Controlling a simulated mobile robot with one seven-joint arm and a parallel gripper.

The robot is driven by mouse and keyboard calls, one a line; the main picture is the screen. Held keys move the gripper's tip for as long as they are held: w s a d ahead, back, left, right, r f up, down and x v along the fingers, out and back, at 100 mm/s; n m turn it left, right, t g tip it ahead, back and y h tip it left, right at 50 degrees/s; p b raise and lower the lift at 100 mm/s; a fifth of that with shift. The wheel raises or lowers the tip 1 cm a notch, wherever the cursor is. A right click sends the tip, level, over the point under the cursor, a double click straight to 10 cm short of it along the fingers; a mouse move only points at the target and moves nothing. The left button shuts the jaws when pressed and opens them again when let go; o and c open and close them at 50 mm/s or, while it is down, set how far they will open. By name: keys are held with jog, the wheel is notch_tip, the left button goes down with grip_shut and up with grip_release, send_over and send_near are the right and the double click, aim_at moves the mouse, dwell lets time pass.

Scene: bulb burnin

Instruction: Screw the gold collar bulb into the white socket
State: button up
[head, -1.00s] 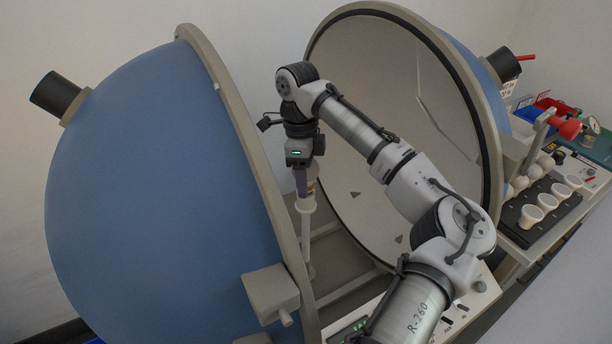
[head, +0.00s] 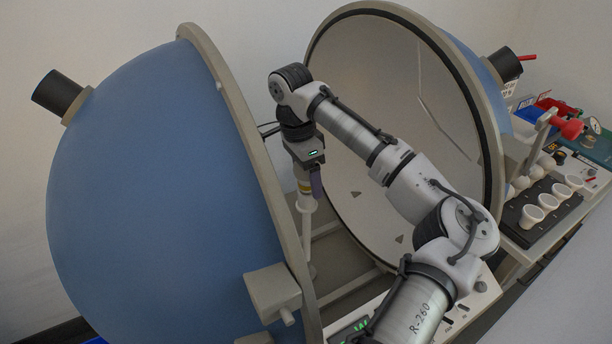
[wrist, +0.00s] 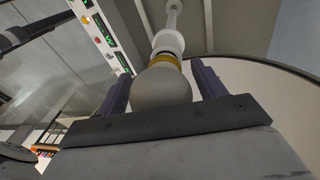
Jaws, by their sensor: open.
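The frosted bulb (wrist: 160,90) with its gold collar (wrist: 163,59) stands at the white socket (wrist: 168,42) in the wrist view, in line with it. The collar still shows as a band above the socket rim; how deep the base sits inside is hidden. My gripper (wrist: 161,70) is open, with one purple finger on each side of the bulb and a visible gap at each. In the head view my gripper (head: 309,184) points down over the white socket (head: 305,204) on its thin post, between the sphere halves; the bulb is mostly hidden there.
The blue hemisphere (head: 140,190) stands close on the left, the open white-lined half (head: 390,130) on the right. A control panel (wrist: 105,35) lies beside the post. A black rack (head: 545,212) with white cups and several round bulbs is at far right.

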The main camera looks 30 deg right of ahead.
jog(key=n, duration=0.4)
jog(key=n+t, duration=0.1)
jog(key=n, duration=0.3)
jog(key=shift+s+d+h, duration=0.1)
jog(key=shift+d+h, duration=0.05)
jog(key=shift+h, duration=0.25)
jog(key=n, duration=0.3)
jog(key=shift+d+n+t, duration=0.1)
jog(key=shift+n+t, duration=0.2)
jog(key=n, duration=0.4)
jog(key=shift+s+t, duration=0.1)
jog(key=shift+t, duration=0.3)
jog(key=shift+d, duration=0.1)
jog(key=shift+c, duration=0.2)
